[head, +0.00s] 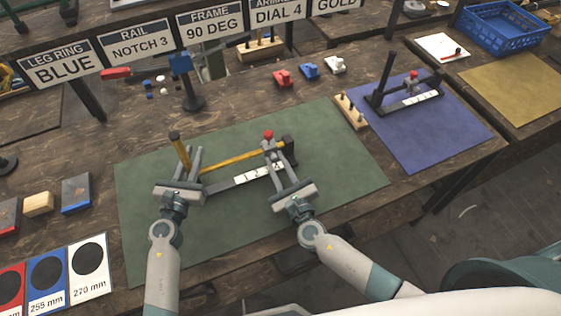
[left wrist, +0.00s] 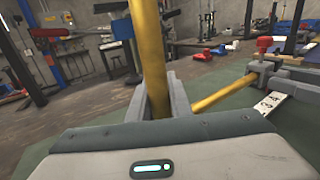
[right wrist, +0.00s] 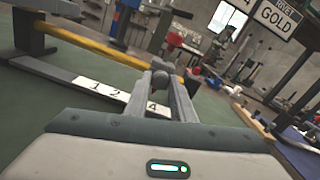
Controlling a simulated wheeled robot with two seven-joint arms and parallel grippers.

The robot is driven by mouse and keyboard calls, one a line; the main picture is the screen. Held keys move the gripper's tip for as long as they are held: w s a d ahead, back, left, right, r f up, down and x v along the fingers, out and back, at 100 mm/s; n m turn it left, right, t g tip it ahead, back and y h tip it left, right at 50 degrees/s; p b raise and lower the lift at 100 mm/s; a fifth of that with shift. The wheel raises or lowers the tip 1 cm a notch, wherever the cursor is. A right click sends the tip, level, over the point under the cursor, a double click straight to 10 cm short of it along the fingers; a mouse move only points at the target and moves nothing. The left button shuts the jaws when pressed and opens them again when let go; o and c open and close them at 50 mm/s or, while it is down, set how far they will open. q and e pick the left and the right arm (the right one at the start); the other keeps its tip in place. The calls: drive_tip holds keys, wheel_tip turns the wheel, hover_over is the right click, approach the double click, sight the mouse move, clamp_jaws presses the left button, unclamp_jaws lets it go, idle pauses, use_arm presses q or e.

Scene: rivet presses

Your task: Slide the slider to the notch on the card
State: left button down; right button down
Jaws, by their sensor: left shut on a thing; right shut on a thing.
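The card reading RAIL NOTCH 3 (head: 140,47) hangs in the sign row at the back. On the green mat (head: 145,225) lies a fixture with a yellow rail (head: 232,160) and a numbered strip (head: 250,178). The grey slider with a red knob (head: 268,134) is near the rail's right end; the knob also shows in the left wrist view (left wrist: 264,42). My right gripper (head: 273,150) is shut on the slider. It hides part of the strip between 2 and 4, so the exact notch is unclear. My left gripper (head: 188,160) is shut on the upright yellow post (left wrist: 150,60).
A blue mat (head: 430,145) on the right holds a similar dark fixture (head: 405,95). A wooden peg block (head: 350,110) stands between the mats. Red, blue and white small parts (head: 309,71) lie behind. Number cards lie at front left. Much of the green mat is clear.

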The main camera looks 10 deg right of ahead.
drive_tip(key=shift+s+a, duration=0.25)
drive_tip(key=shift+a, duration=1)
drive_tip(key=shift+d, duration=0.1)
drive_tip(key=c, duration=1.5)
unclamp_jaws()
drive_tip(key=shift+s, duration=0.15)
drive_tip(key=s, duration=0.3)
drive_tip(key=s+d, duration=0.1)
drive_tip(key=s, duration=0.3)
drive_tip(key=s+d, duration=0.1)
drive_tip(key=s, duration=0.3)
drive_tip(key=shift+s+d, duration=0.1)
drive_tip(key=shift+s, duration=0.15)
